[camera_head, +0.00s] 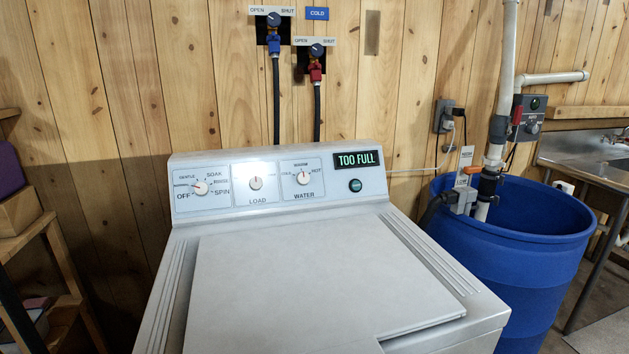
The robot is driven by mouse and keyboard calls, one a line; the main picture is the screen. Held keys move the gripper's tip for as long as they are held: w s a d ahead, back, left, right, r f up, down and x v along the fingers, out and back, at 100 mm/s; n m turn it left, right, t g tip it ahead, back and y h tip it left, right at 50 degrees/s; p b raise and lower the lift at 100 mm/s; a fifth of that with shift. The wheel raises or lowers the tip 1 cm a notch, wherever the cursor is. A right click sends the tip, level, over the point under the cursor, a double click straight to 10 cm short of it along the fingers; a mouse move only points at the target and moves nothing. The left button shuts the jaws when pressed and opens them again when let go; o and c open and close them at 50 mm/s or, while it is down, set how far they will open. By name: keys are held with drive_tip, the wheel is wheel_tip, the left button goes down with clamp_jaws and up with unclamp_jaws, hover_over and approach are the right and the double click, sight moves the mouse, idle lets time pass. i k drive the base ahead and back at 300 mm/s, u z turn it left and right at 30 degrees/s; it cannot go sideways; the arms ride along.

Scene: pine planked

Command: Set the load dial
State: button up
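The load dial (256,183) is a small white round knob in the middle of the washer's sloped control panel, above the word LOAD. Its mark points roughly straight up; the small print around it is washed out by glare. Left of it is the cycle dial (200,188), with OFF, GENTLE, SOAK and SPIN labels. My gripper is not in view.
The white washer (300,265) has its lid shut. Blue and red valves (274,40) with hoses are on the plank wall behind. A blue barrel (530,240) with a pipe stands right, a sink (590,150) beyond. A wooden shelf (60,255) stands left.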

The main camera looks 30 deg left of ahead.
sight(256, 183)
drive_tip(key=u, duration=1.1)
drive_tip(key=i, duration=0.35)
drive_tip(key=u, duration=0.8)
